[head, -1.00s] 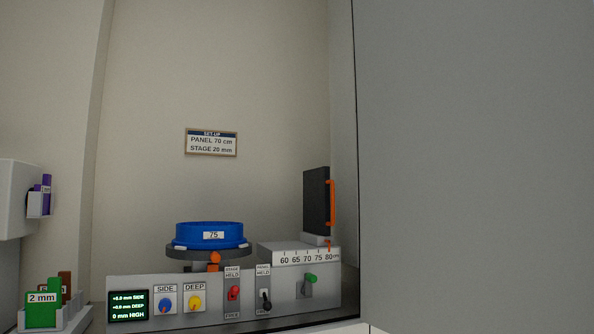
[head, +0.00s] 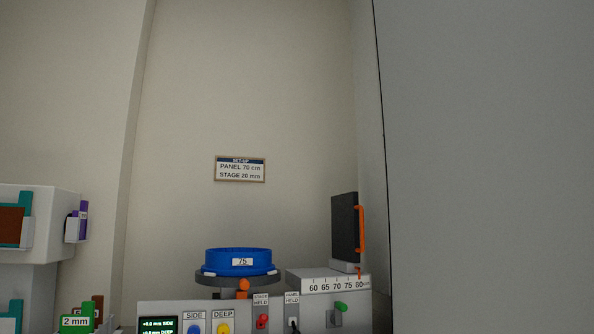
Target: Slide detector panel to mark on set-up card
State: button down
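The dark detector panel (head: 345,227) stands upright at the right end of the scale rail, with an orange handle (head: 361,229) on its right side. The scale (head: 336,285) reads 60 to 80 cm, and the orange pointer (head: 359,272) under the panel is at about 80. The set-up card (head: 240,169) on the back wall reads PANEL 70 cm, STAGE 20 mm. A green knob (head: 340,306) is below the scale. My gripper is not in view.
A blue ring marked 75 (head: 237,262) sits on the round stage (head: 215,280). Blue (head: 194,329) and yellow (head: 223,329) knobs and a display (head: 158,325) are at the bottom. A grey wall (head: 480,170) fills the right side. Coloured holders (head: 77,318) stand at left.

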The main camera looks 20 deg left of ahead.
aim_at(345, 222)
jog(key=i+j, duration=0.2)
jog(key=j, duration=0.2)
jog(key=i+j, duration=0.2)
jog(key=j, duration=0.2)
jog(key=i+j, duration=0.25)
jog(key=j, duration=0.15)
jog(key=z, duration=0.05)
